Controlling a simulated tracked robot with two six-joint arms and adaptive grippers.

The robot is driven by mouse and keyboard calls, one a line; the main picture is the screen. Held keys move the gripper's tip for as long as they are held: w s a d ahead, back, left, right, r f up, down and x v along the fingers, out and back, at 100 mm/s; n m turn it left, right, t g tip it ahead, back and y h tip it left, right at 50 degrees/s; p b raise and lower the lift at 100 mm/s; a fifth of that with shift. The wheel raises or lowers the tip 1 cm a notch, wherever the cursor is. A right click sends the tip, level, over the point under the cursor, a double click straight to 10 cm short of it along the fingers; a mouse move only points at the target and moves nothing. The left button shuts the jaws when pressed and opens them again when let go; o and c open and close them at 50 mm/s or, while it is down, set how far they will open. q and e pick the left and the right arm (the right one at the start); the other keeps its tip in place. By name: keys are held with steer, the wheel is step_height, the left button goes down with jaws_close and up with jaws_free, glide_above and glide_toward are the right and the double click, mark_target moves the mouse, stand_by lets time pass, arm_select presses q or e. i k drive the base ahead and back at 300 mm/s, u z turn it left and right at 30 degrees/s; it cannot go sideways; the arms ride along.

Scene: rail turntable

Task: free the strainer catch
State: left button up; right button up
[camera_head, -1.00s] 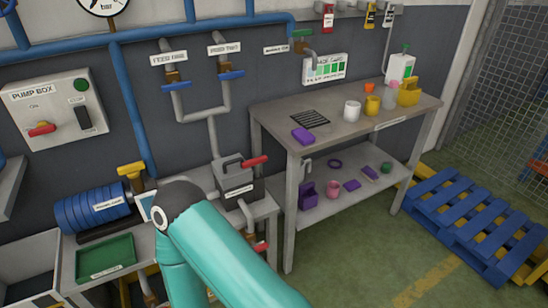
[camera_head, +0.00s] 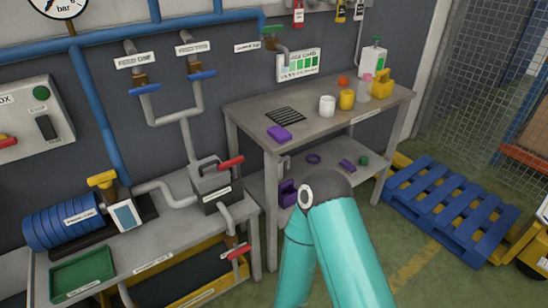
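A grey box-shaped unit (camera_head: 213,188), which looks like the strainer, sits on the left bench between grey pipes. A red lever (camera_head: 231,162) sticks out to the right at its top, beside a grey loop handle. I cannot tell from here which part is the catch. A teal arm of mine rises from the bottom, right of the unit and apart from it. Its bent dark joint covers part of the right table's lower shelf. Neither gripper shows.
A blue pump-like cylinder (camera_head: 62,218) with a yellow handle (camera_head: 102,179) and a green tray (camera_head: 82,268) are on the left bench. A lower red valve handle (camera_head: 238,252) sticks out front. The right table (camera_head: 243,108) holds cups. Blue pallets (camera_head: 452,208) lie right.

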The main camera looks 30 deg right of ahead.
mark_target(232, 163)
steer(key=z, duration=0.2)
steer(key=i, duration=1)
steer(key=u, duration=0.05)
